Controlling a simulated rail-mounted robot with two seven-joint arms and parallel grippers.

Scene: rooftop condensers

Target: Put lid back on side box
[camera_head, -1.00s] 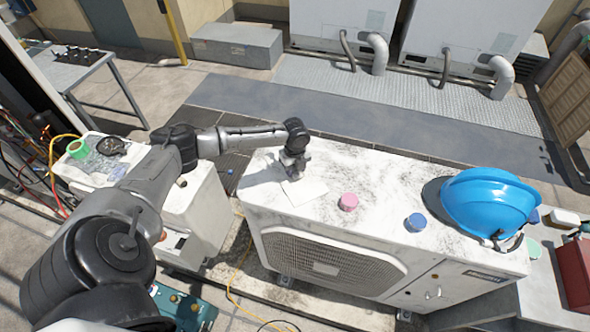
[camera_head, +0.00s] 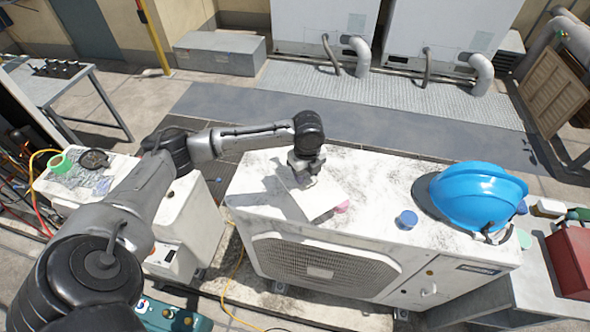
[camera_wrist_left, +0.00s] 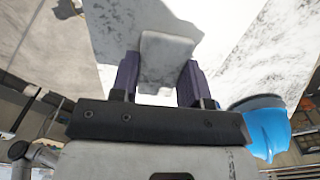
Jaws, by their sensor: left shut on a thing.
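My left gripper (camera_head: 306,168) is over the top of the middle white condenser (camera_head: 375,180), shut on a flat white lid (camera_head: 316,202). The lid is tilted and appears raised off the condenser top. In the left wrist view, the lid (camera_wrist_left: 166,60) sits between the two dark fingers of the left gripper (camera_wrist_left: 160,80). A small box-like fitting (camera_head: 166,256) shows on the front of the left white unit (camera_head: 190,215); I cannot tell for sure that it is the side box. My right gripper is not in view.
A pink cap (camera_head: 342,207) is partly hidden by the lid. A blue cap (camera_head: 407,220) and a blue helmet (camera_head: 478,197) stand to its right. A yellow cable (camera_head: 236,272) runs along the ground between the units.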

